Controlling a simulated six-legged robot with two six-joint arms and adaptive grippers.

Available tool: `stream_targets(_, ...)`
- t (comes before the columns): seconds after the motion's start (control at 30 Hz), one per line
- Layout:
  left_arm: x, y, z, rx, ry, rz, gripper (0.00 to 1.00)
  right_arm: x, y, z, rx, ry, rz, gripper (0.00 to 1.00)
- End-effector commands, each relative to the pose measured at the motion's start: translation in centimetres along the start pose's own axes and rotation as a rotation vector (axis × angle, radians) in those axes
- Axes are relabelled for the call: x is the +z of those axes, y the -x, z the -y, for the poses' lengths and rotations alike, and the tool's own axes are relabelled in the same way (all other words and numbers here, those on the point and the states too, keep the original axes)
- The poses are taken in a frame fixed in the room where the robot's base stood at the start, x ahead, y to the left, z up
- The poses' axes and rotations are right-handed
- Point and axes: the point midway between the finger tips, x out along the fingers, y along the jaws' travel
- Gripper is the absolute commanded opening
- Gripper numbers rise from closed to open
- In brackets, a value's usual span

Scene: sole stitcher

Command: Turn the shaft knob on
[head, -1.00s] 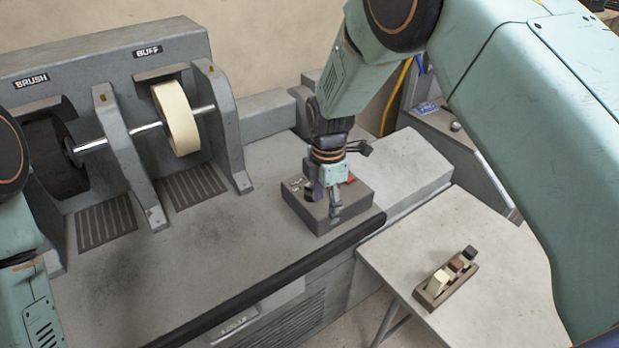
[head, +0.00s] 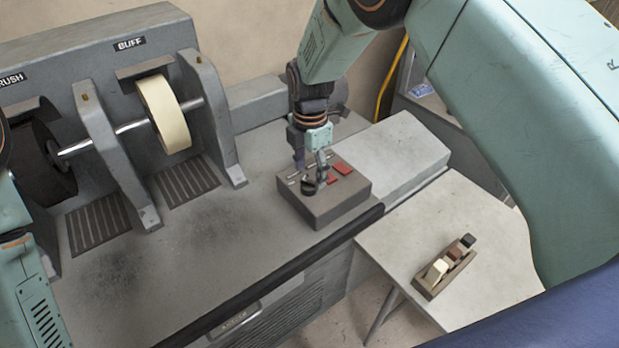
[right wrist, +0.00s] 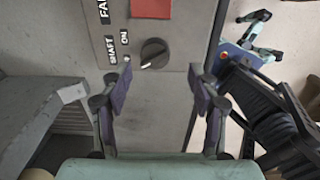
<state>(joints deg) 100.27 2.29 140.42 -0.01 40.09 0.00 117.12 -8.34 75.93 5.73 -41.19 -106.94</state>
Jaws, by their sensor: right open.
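The shaft knob (right wrist: 154,53) is a round black dial with a pale pointer line toward the lower left in the right wrist view. "SHAFT" and "ON" labels lie to its left, with "ON" to the upper left. In the head view the dark knob (head: 308,188) sits on top of the grey-brown control box (head: 335,209). My right gripper (head: 315,167) points down over the box, close to the knob. In the right wrist view its open fingers (right wrist: 161,80) are spread, with the knob ahead between them; I see no contact. My left gripper is out of the picture.
A buffing wheel (head: 163,115) and a dark brush wheel (head: 45,155) stand in the machine housing at left. A small holder with blocks (head: 433,289) stands on the side table (head: 480,215).

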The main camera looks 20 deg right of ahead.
Motion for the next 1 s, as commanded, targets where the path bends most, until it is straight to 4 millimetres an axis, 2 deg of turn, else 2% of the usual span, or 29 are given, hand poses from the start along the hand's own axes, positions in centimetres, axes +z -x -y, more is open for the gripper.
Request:
stream_targets(0.1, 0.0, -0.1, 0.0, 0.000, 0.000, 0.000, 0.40, 0.0, -1.9, 0.0, -0.002, 0.000, -0.001, 0.61)
stream_targets(0.27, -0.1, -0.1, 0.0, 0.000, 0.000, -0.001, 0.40, 0.1, -3.4, -0.1, 0.001, -0.002, 0.000, 0.61)
stream_targets(0.63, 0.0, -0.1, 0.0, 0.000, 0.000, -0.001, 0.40, 0.2, -3.9, -0.4, 0.002, -0.002, 0.000, 0.60)
stream_targets(1.0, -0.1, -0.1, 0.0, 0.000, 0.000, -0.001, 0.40, 0.2, -3.9, -0.4, 0.003, -0.002, 0.000, 0.29)
